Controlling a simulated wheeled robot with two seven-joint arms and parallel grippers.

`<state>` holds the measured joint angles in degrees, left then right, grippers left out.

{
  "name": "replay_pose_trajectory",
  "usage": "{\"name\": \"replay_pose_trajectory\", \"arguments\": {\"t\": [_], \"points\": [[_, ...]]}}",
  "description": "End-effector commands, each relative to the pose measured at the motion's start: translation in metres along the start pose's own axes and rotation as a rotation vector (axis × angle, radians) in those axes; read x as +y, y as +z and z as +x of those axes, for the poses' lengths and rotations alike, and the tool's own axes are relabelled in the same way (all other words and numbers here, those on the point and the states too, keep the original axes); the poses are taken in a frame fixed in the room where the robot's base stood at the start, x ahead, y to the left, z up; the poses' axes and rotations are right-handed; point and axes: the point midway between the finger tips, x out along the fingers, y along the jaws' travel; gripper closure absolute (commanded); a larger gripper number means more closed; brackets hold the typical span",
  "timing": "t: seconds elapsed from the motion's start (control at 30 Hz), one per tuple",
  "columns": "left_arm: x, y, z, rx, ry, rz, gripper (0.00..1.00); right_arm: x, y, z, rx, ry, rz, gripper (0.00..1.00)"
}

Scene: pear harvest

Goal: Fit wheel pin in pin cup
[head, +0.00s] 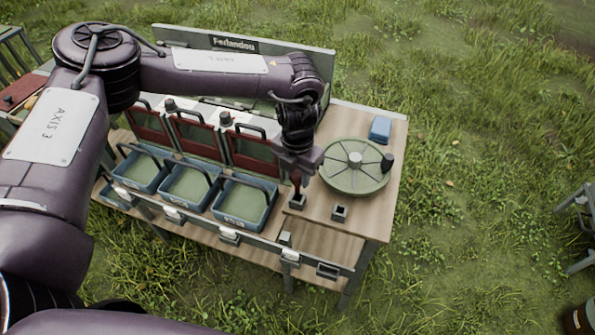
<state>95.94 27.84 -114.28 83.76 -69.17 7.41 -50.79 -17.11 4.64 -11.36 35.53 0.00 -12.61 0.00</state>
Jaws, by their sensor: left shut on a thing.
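My left gripper (298,178) reaches down at the right part of the wooden bench and is shut on a slim dark red pin (297,188). The pin points down, roughly upright. Its lower end is at a small square dark cup (297,202) on the bench top; I cannot tell whether it is inside the cup or just above it. A second square cup (340,213) stands to the right with a dark opening. The green spoked wheel (338,180) lies flat behind the cups, with a pale hub and a dark knob (387,162) at its right edge. My right gripper is not in view.
Blue trays (246,225) with handles stand left of the pin, with red-framed panels (256,154) behind them. A blue block (380,128) lies at the bench's back right. The bench top (375,215) is bare at the front right; grass surrounds it.

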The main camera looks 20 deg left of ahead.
Motion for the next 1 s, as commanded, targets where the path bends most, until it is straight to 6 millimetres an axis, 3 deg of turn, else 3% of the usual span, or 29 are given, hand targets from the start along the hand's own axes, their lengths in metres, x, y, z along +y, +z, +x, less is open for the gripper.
{"name": "replay_pose_trajectory", "arguments": {"t": [0.2, 1.0], "points": [[0.0, 0.0, 0.003, -0.001, 0.0, -0.001, 0.93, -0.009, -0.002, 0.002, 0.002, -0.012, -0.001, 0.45], [0.0, 0.0, 0.005, 0.0, -0.001, -0.002, 0.93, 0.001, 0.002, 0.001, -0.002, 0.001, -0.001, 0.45]]}}
